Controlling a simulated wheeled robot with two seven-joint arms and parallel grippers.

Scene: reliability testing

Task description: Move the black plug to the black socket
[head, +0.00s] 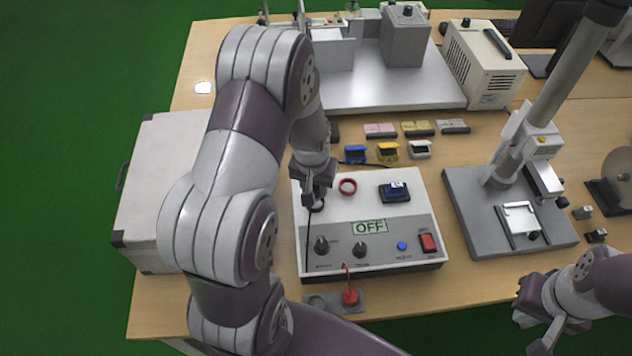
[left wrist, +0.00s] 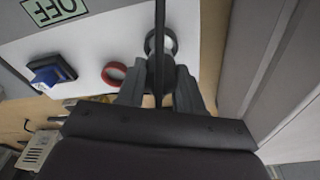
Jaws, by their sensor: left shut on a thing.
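My left gripper (head: 318,193) is shut on the black plug, low over the left end of the white-topped test box (head: 420,205). In the left wrist view, the black plug (left wrist: 158,80) shows between the fingers, mostly hidden, with its black cable (left wrist: 160,20) running up the picture. The black socket (head: 317,206) is a dark ring right by the fingertips; it also shows in the left wrist view (left wrist: 171,40), behind the cable. I cannot tell whether plug and socket touch. My right gripper (head: 540,322) is open and empty at the lower right.
A red socket ring (head: 348,186) and a blue-black switch (head: 395,192) sit on the box, with knobs on its front panel. A red plug (head: 350,297) stands on a small grey plate before it. A grey case (head: 160,185) is left, a stand (head: 510,215) right.

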